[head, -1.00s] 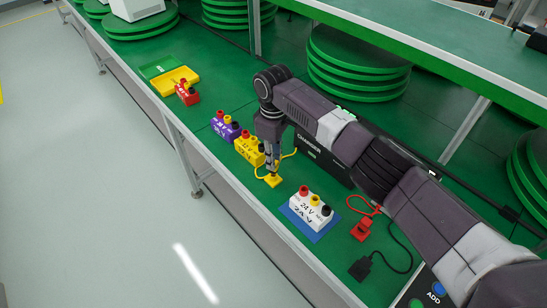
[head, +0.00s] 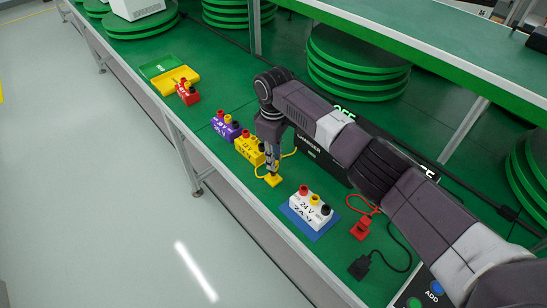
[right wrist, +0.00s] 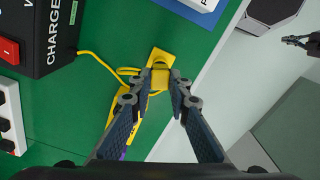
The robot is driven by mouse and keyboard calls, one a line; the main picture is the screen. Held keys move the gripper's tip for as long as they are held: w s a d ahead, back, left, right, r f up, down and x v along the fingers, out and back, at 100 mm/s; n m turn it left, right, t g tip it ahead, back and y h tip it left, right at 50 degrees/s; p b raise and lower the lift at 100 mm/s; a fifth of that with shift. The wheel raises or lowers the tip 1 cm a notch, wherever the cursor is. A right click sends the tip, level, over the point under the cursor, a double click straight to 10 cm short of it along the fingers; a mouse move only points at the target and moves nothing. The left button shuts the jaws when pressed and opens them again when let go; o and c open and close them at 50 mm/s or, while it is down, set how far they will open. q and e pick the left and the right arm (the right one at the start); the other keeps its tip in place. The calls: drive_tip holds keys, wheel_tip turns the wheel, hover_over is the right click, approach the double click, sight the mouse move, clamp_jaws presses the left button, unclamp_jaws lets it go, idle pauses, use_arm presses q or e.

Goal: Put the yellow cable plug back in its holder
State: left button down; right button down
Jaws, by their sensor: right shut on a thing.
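The yellow cable plug (right wrist: 160,77) is between the fingertips of my right gripper (right wrist: 161,86), which is shut on it. The plug is at a flat yellow piece (right wrist: 157,56), which looks like its holder, on the green table; whether it is seated cannot be told. In the head view my right gripper (head: 271,168) points down at this yellow piece (head: 273,181), near the table's front edge. A yellow cable (right wrist: 95,57) runs from the black charger (right wrist: 50,35) and loops beside the gripper. What looks like my left gripper (right wrist: 294,40) shows small in the right wrist view.
A yellow battery block (head: 249,150) stands just left of the gripper, with a purple block (head: 225,127) beyond. A white 24 V block (head: 311,209) sits on a blue mat (head: 296,229) to the right. Red (head: 361,229) and black (head: 360,267) plugs lie farther right.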

drive_tip(key=shift+f, duration=0.85)
idle(1.1)
idle(0.6)
idle(0.4)
drive_tip(key=c, duration=1.7)
unclamp_jaws()
drive_tip(key=shift+c, duration=0.2)
drive_tip(key=shift+r, duration=0.1)
drive_tip(key=shift+r+p, duration=3.65)
drive_tip(key=shift+f, duration=0.1)
